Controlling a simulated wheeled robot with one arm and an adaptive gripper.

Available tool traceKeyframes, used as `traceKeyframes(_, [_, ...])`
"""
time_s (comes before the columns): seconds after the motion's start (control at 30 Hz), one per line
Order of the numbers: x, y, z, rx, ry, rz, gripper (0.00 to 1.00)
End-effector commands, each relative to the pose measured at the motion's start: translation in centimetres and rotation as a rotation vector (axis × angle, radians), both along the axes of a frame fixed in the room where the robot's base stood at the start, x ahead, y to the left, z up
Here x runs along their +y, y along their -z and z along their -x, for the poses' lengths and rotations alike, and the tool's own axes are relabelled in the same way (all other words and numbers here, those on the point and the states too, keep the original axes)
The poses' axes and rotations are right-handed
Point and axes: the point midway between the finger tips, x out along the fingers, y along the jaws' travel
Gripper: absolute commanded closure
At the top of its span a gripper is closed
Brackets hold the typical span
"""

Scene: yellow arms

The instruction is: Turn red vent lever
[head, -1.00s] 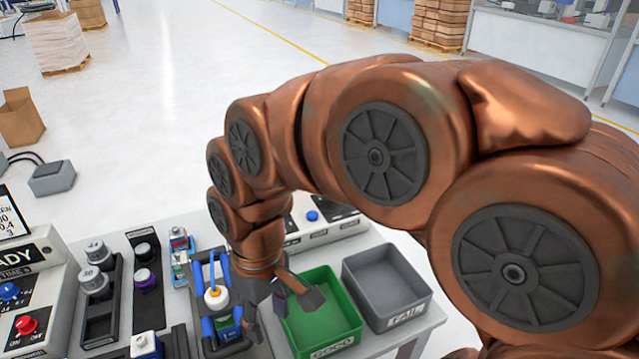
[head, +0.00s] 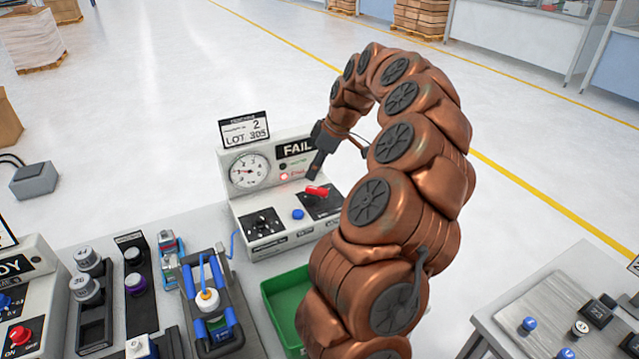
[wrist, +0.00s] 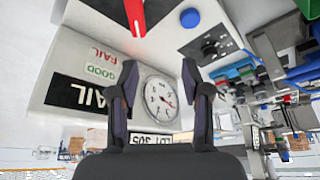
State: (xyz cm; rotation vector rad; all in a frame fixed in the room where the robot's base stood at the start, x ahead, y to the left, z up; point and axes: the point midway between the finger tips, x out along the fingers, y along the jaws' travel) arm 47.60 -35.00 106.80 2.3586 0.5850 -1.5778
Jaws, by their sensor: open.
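The red vent lever (head: 317,191) sits on a black plate on the sloped front of a white test station (head: 246,219). It also shows at the top of the wrist view (wrist: 135,18), upside down there. My gripper (head: 316,165) is just above the lever and apart from it, its fingers angled down toward the station. In the wrist view my gripper (wrist: 160,70) has its two dark fingers spread with nothing between them. The station's gauge (wrist: 160,98) shows behind the fingers. In the head view the far finger is partly hidden.
A blue button (head: 298,214) and a black knob (head: 263,223) are left of the lever. The FAIL sign (head: 297,148) and a lot sign (head: 245,130) stand behind. A green bin (head: 285,300) and a blue-handled fixture (head: 212,305) are in front.

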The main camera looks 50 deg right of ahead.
Motion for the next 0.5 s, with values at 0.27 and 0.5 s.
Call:
traceKeyframes(0.27, [-3.9, 1.5, 1.3, -0.005, 0.024, 0.019, 0.52])
traceKeyframes(0.5, [-3.5, 3.3, 0.6, -0.004, 0.023, 0.017, 0.52])
